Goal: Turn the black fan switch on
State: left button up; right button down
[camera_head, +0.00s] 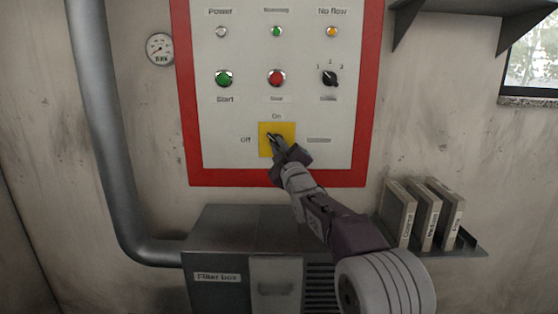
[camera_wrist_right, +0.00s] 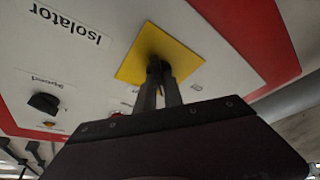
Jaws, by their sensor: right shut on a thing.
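A square yellow plate (camera_head: 264,148) sits low on the white control panel, with "On" above it and "Off" to its left. It also shows in the wrist view (camera_wrist_right: 135,65), near a label reading "Isolator". A black switch handle (camera_wrist_right: 153,66) stands at its middle, mostly hidden by my fingers. My right gripper (camera_head: 276,141) reaches it from the lower right and is shut on the handle. In the wrist view its two fingers (camera_wrist_right: 160,80) meet at the plate's middle. I cannot tell which mark the handle points to. My left gripper is not in view.
Above are a green button (camera_head: 223,78), a red button (camera_head: 277,78) and a black 1-2-3 knob (camera_head: 330,78). The filter box (camera_head: 215,275) juts out below. A shelf with binders (camera_head: 423,218) stands right; a grey pipe (camera_head: 100,120) runs left.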

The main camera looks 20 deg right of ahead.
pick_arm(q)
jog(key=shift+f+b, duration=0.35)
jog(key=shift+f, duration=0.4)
pick_arm(e)
jog(key=shift+w+a+f+m+t+h, duration=0.1)
jog(key=shift+m+h, duration=1)
jog(key=shift+m, duration=1.1)
jog(key=shift+a+f+m+t+h, duration=0.15)
jog(key=shift+m+h, duration=0.95)
jog(key=shift+m, duration=1.1)
jog(key=shift+w+a+m+t+h, duration=0.1)
jog(key=shift+m+h, duration=1)
jog(key=shift+m, duration=1.4)
jog(key=c, duration=1.5)
grip_release()
jog(key=shift+s, duration=0.1)
jog(key=shift+o, duration=0.2)
